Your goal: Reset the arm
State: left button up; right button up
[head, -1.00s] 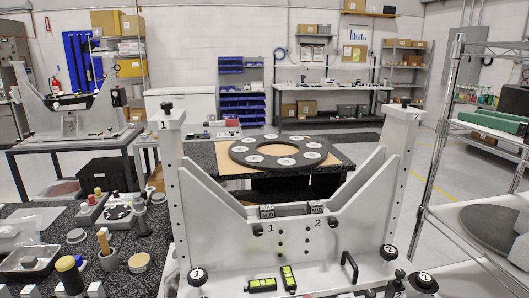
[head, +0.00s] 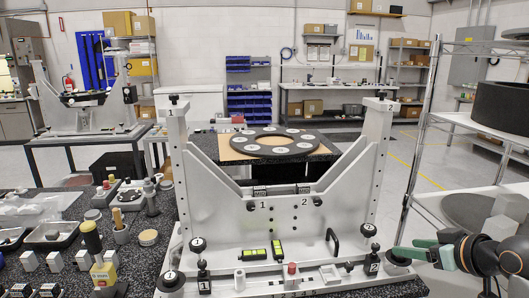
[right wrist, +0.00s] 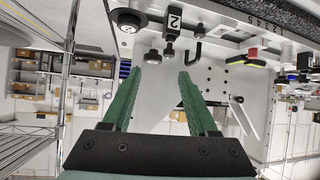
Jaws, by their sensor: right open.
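My right arm comes in at the lower right of the head view. Its gripper (head: 408,250) has green fingers, which are apart with nothing between them. The fingers point left at the right end of the grey mirror fixture (head: 275,222). In the right wrist view the open gripper (right wrist: 162,76) shows both green fingers, with the fixture's grey plate and the black knob (right wrist: 129,18) beyond the tips. I cannot tell whether a finger touches the fixture. My left gripper is not in view.
A black ring with white discs (head: 273,143) lies on a table behind the fixture. A speckled bench (head: 140,240) with several small tools is at the left. A metal wire rack (head: 425,150) stands close on the right. Open floor (head: 390,160) shows between fixture and rack.

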jog(key=s+a+f+g+h, duration=0.1)
jog(key=s+a+f, duration=0.15)
jog(key=f, duration=0.35)
jog(key=s+a+f+g, duration=0.2)
jog(key=s+f, duration=0.1)
jog(key=f, duration=0.3)
jog(key=s+a+f+g+h, duration=0.1)
jog(key=s+a+f, duration=0.25)
jog(key=s, duration=0.45)
jog(key=s+a+f+m+g, duration=0.1)
jog(key=s+a+f+g, duration=0.1)
jog(key=s+f, duration=0.45)
jog(key=s+a+f+g+h, duration=0.1)
jog(key=s+a+f, duration=0.2)
jog(key=s, duration=0.6)
jog(key=w+a+f+t+y, duration=0.1)
jog(key=w+a+f+t, duration=0.1)
jog(key=f, duration=0.3)
jog(key=w+a+f+t+y, duration=0.1)
jog(key=w+a+f+t, duration=0.1)
jog(key=f, duration=0.4)
jog(key=shift+t, duration=0.6)
jog(key=shift+w, duration=0.15)
